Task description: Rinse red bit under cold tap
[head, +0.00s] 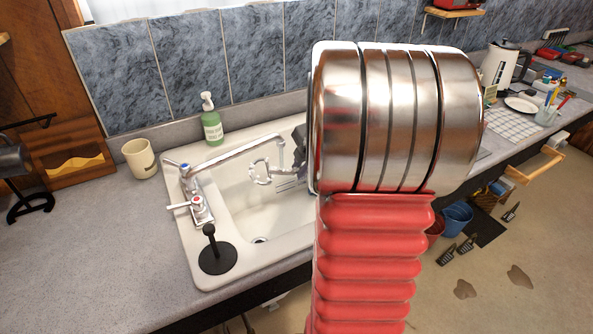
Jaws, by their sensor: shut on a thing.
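My gripper (288,172) shows only in part at the left edge of my arm, which hides the rest of it. The bit is held over the white sink (235,215), close to the outlet of the tap (235,155). I cannot tell whether it is directly under the outlet. The tap has a blue-marked handle (184,168) and a red-marked handle (196,202) at the sink's left end. I see no running water.
A green soap bottle (212,127) stands behind the sink, and a cream mug (139,158) stands to its left. A black round-based stand or plug (217,257) is on the sink's front left corner. A white kettle (499,66) is far right.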

